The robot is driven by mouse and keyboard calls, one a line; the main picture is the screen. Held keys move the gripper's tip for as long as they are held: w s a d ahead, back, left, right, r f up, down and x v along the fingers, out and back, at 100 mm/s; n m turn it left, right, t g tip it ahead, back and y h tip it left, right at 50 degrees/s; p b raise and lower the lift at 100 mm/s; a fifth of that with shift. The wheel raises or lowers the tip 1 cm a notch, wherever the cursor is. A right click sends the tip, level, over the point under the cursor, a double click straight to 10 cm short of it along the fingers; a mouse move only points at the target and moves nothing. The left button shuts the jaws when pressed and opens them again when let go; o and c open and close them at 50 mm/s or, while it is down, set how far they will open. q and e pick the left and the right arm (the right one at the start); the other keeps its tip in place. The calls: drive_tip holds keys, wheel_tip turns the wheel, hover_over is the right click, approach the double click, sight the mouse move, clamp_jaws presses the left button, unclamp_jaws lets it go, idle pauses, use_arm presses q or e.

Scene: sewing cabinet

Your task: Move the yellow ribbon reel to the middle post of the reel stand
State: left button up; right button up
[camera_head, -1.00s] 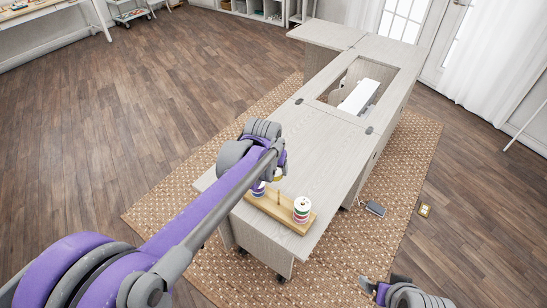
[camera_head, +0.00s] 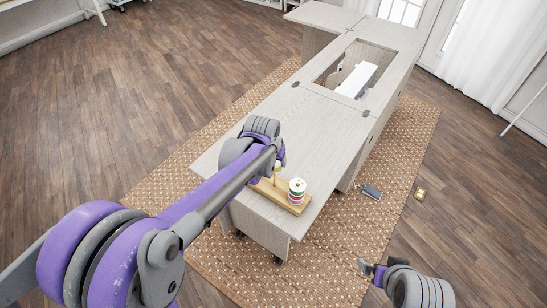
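The wooden reel stand (camera_head: 284,197) sits near the front end of the cabinet top. A stack of reels in white, red and green (camera_head: 297,191) is on its right post. The middle post (camera_head: 275,178) stands to the left of that stack, partly visible. A small bit of yellow (camera_head: 277,168) shows beside my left wrist; I cannot tell if it is the yellow reel or held. My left arm reaches over the stand's left end and hides it along with my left gripper's fingers. My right gripper (camera_head: 367,268) is low at the right, away from the cabinet, over the rug.
The pale cabinet (camera_head: 300,122) has an opening with a white sewing machine (camera_head: 357,80) farther back. A foot pedal (camera_head: 371,192) and a small yellow-edged item (camera_head: 420,193) lie on the floor to the right. The cabinet top behind the stand is clear.

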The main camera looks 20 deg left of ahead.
use_arm(q)
drive_tip(key=shift+w+f, duration=0.2)
drive_tip(key=shift+f, duration=0.1)
drive_tip(key=shift+s+f+b, duration=0.1)
drive_tip(key=shift+f+b, duration=0.35)
drive_tip(key=shift+f, duration=0.05)
drive_tip(key=shift+f+b, duration=0.9)
drive_tip(key=shift+f, duration=0.6)
drive_tip(key=o, duration=1.4)
drive_tip(key=v, duration=1)
drive_tip(key=shift+r+p, duration=0.4)
drive_tip(key=shift+s, duration=0.1)
